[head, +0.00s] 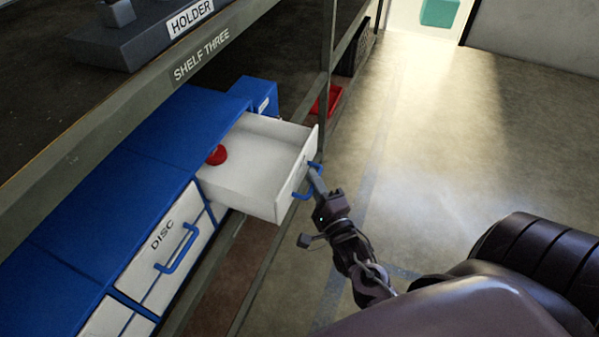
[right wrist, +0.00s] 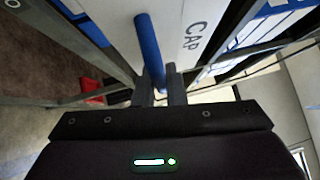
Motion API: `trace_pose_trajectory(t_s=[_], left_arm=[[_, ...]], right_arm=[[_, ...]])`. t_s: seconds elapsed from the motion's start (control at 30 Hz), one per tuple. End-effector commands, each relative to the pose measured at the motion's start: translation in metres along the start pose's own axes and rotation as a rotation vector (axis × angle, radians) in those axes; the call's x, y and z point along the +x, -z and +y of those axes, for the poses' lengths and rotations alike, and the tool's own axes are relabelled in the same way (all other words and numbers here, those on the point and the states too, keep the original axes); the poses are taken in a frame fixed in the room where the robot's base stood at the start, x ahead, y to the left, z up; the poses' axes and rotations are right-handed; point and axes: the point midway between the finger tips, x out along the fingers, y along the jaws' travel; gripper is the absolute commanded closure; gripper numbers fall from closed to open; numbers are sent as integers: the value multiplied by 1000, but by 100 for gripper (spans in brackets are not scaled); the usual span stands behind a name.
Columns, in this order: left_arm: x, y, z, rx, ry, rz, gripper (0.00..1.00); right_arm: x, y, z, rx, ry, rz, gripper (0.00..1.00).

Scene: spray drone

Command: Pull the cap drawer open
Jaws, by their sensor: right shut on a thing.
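The cap drawer (head: 252,184) is a white drawer that stands pulled out of the blue cabinet (head: 160,140). A round red cap (head: 217,155) lies inside it, towards the back left. Its front carries a blue handle (head: 301,193) and, in the right wrist view, the word CAP (right wrist: 193,36). My right gripper (head: 315,178) is at the drawer front, shut on the blue handle. In the right wrist view the handle (right wrist: 149,50) runs down between the fingers (right wrist: 160,90). My left gripper is not in view.
The closed DISC drawer (head: 165,243) with its blue handle is left of the open drawer. The SHELF THREE beam (head: 190,62) runs above the cabinet, and a shelf post (head: 327,70) stands behind the drawer. A red tray (head: 326,101) lies further back. The floor (head: 430,170) at right is clear.

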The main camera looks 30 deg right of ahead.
Motion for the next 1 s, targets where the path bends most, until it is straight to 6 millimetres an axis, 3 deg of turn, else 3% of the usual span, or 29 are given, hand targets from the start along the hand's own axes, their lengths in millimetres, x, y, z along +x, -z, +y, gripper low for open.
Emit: trace_pose_trajectory(t_s=[0.47, 0.5, 0.67, 1.0], left_arm=[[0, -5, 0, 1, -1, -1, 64], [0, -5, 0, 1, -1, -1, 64], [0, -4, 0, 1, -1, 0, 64], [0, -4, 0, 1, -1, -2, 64]], right_arm=[[-6, 4, 0, 1, -3, -1, 100], [-5, 4, 0, 1, -4, -1, 87], [-5, 4, 0, 1, -2, 0, 67], [-10, 5, 0, 1, -2, 0, 67]])
